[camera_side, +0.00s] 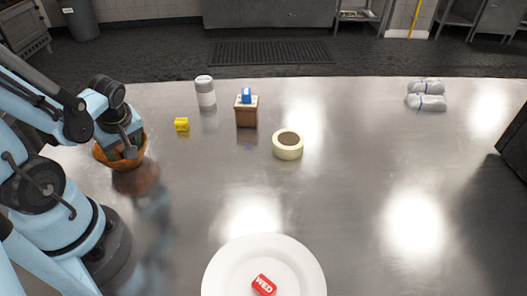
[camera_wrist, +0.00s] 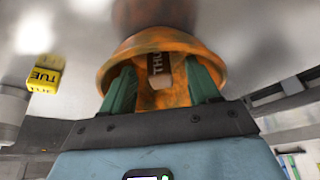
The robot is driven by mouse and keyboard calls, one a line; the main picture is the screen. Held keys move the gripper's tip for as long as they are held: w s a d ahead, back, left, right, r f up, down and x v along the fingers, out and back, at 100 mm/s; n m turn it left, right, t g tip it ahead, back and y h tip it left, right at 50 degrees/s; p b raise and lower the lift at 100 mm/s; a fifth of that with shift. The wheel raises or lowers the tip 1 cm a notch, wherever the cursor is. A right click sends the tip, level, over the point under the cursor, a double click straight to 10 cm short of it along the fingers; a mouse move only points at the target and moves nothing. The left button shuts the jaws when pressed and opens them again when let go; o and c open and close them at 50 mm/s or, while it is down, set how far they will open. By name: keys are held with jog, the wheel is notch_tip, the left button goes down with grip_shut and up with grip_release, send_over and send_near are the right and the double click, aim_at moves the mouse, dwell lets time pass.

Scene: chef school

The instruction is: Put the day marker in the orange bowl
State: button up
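The orange bowl (camera_side: 106,158) stands at the left of the steel table, below my gripper (camera_side: 130,153). In the wrist view the bowl (camera_wrist: 150,42) lies straight ahead of my gripper (camera_wrist: 161,72). The two green fingers are apart and reach into the bowl. A dark day marker lettered THU (camera_wrist: 159,64) shows inside the bowl between them, with visible space to each finger. The yellow TUE marker (camera_side: 182,124) lies on the table right of the bowl; it also shows in the wrist view (camera_wrist: 45,73). The red WED marker (camera_side: 264,285) lies on the white plate (camera_side: 222,268).
A blue block-like piece (camera_side: 246,95) sits on a brown box (camera_side: 247,115). A grey-white canister (camera_side: 205,92) and a roll of tape (camera_side: 288,146) stand nearby. Wrapped bundles (camera_side: 426,102) lie at the back right. The table's middle right is clear.

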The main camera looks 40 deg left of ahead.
dwell(0.6)
jog(key=shift+r, duration=3.5)
jog(key=w+d+r+m+t+h, duration=0.2)
jog(key=w+d+m+t, duration=0.1)
jog(key=w+d+m, duration=0.3)
jog(key=w+d+r+m+t+h, duration=0.2)
jog(key=w+d+m+t, duration=0.2)
jog(key=d+m, duration=0.5)
jog(key=w+m, duration=0.1)
jog(key=m, duration=0.2)
jog(key=shift+w+d+r, duration=0.25)
jog(key=shift+w+d, duration=0.1)
